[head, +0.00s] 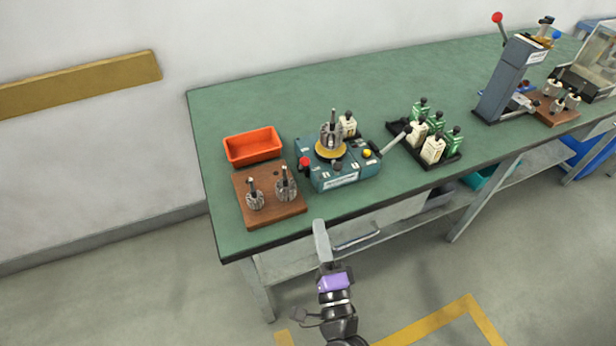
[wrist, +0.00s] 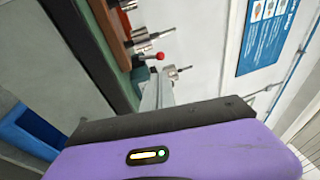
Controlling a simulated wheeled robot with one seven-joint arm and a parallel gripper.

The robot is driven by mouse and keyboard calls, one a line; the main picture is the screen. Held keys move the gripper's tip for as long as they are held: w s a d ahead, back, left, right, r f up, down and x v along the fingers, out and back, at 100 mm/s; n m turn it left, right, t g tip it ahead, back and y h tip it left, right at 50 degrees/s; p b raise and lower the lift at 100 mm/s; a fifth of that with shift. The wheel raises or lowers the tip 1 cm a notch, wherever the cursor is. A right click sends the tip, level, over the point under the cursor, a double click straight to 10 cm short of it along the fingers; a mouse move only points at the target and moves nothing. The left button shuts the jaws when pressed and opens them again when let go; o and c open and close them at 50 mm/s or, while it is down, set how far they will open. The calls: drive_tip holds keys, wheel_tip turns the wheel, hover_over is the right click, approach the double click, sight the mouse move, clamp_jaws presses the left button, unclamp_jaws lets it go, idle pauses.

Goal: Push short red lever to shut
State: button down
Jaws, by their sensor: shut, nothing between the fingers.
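The short red lever (head: 304,163) has a red ball knob and sits at the left front of the teal winding machine (head: 340,178). In the wrist view its red knob (wrist: 160,56) shows just past my fingers. An armature (head: 332,132) stands upright on the machine's yellow disc. My gripper (head: 319,224) is shut and empty, in front of the table edge, below the machine in the head view. It is apart from the lever. My pale fingers also show in the wrist view (wrist: 158,90). The lever's exact angle is too small to tell.
A wooden board (head: 270,219) with two armatures and an orange bin (head: 253,146) lie left of the machine. A pale handle (head: 393,143) sticks out at its right, near a black tray (head: 449,161) of bottles. A press with a tall red-knobbed lever (head: 497,17) stands far right.

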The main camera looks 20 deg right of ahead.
sight(302, 165)
drive_tip(key=p+x, duration=0.1)
drive_tip(key=x, duration=1.3)
drive_tip(key=shift+w+d+r+p, duration=0.1)
drive_tip(key=shift+r+p, duration=0.1)
drive_tip(key=shift+p, duration=0.3)
